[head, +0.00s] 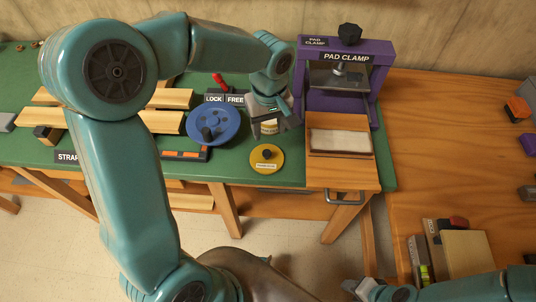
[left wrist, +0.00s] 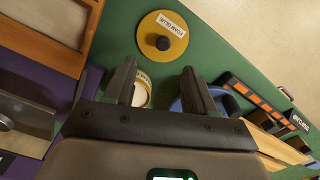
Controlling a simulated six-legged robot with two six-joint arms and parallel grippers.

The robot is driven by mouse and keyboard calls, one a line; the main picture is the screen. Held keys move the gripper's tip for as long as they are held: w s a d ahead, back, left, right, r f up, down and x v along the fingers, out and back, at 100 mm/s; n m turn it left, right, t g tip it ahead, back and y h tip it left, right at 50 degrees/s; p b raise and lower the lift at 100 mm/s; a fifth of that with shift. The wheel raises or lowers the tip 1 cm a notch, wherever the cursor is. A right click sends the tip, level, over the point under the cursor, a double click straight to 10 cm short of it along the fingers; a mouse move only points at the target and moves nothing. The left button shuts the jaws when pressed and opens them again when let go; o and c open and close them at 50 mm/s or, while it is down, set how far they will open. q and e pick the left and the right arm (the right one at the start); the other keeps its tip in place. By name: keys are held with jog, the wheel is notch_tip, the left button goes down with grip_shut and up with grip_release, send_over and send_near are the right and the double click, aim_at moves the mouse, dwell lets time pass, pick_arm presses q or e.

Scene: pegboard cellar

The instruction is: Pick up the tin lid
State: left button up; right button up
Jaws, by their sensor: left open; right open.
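The tin lid, a round yellow disc with a black knob and a white label (head: 266,158), lies flat on the green bench top. In the left wrist view the lid (left wrist: 163,36) lies beyond my fingertips, clear of them. My left gripper (left wrist: 160,80) is open; in the head view it (head: 270,112) hangs just behind the lid. A small yellow-and-white labelled tin (head: 269,127) stands under it and shows partly between the fingers in the left wrist view (left wrist: 141,92); touching cannot be told. My right gripper (head: 356,288) is low at the bottom right, far from the lid.
A blue disc with a knob (head: 226,121) is left of the tin, by a LOCK/FREE sign (head: 224,98). A purple pad clamp (head: 376,75) and a wood-framed pale pad (head: 340,141) stand right. Wooden slats (head: 165,97) lie left. Green surface around the lid is clear.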

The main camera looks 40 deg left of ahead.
aim_at(267, 152)
pick_arm(q)
notch_tip(267, 152, down, 4)
jog(key=shift+w+d+r, duration=0.1)
jog(key=shift+w+r, duration=0.05)
jog(key=shift+r, duration=0.05)
jog(key=shift+s+f, duration=0.3)
jog(key=shift+f, duration=0.2)
jog(key=f, duration=0.5)
jog(key=shift+s+a, duration=0.1)
jog(key=shift+a, duration=0.25)
grip_shut()
